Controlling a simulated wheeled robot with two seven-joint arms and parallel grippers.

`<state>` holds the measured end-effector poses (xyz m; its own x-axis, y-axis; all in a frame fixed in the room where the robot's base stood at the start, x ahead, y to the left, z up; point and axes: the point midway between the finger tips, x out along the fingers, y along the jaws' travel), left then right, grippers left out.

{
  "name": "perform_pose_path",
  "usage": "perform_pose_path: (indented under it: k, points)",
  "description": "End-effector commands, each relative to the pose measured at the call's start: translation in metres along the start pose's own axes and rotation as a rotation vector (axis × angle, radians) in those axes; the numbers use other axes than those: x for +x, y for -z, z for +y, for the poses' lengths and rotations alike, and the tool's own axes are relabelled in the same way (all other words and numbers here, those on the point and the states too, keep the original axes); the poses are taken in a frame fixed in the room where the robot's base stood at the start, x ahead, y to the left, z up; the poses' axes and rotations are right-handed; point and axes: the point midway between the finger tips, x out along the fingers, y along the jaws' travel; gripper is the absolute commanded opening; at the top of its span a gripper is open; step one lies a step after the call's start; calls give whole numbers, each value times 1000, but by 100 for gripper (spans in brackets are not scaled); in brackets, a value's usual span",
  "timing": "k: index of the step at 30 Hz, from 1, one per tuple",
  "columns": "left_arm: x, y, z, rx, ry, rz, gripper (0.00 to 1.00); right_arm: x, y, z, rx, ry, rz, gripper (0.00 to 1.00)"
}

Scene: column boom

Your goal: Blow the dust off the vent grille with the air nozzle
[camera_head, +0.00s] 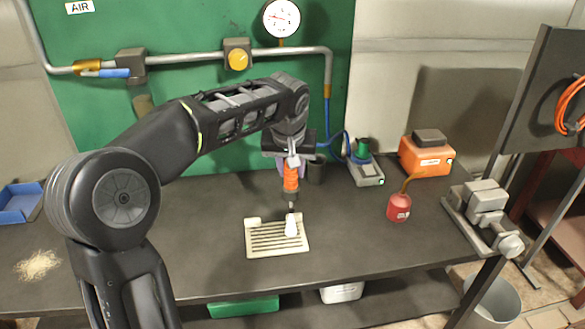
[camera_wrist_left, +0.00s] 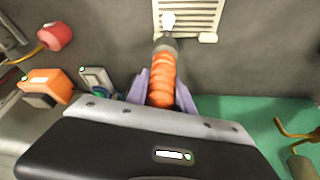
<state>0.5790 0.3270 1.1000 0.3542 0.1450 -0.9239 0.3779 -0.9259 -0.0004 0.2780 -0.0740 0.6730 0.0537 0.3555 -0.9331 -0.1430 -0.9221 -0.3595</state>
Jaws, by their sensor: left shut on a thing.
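My left gripper (camera_head: 290,165) is shut on the air nozzle (camera_head: 291,178), which has an orange ribbed grip and a dark collar. The nozzle points down at the vent grille (camera_head: 262,248), a cream slatted plate lying on the dark bench. A white plume or tip shows at the nozzle's end, over the right part of the grille. In the left wrist view, the purple fingers (camera_wrist_left: 161,92) clasp the orange nozzle (camera_wrist_left: 162,80), with the grille (camera_wrist_left: 203,12) beyond it. I cannot tell whether dust lies on the slats. My right gripper is not in view.
A red oil can (camera_head: 399,208), an orange box (camera_head: 427,156), a small grey device (camera_head: 366,173) and a vise (camera_head: 482,205) stand on the right. A blue tray (camera_head: 18,204) and a pile of shavings (camera_head: 38,265) are at the left. A blue hose (camera_head: 328,120) hangs behind.

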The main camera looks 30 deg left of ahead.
Motion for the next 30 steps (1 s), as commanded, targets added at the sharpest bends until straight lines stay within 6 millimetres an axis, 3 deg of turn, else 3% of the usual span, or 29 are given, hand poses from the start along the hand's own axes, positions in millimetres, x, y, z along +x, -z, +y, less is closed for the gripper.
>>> perform_pose_path:
  k: [21, 30]
  points:
    - [-3, -9, -37, -1, 1, 1, 0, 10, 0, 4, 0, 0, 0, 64]
    - [-4, -10, -41, -1, 0, 1, 0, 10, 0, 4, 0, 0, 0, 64]
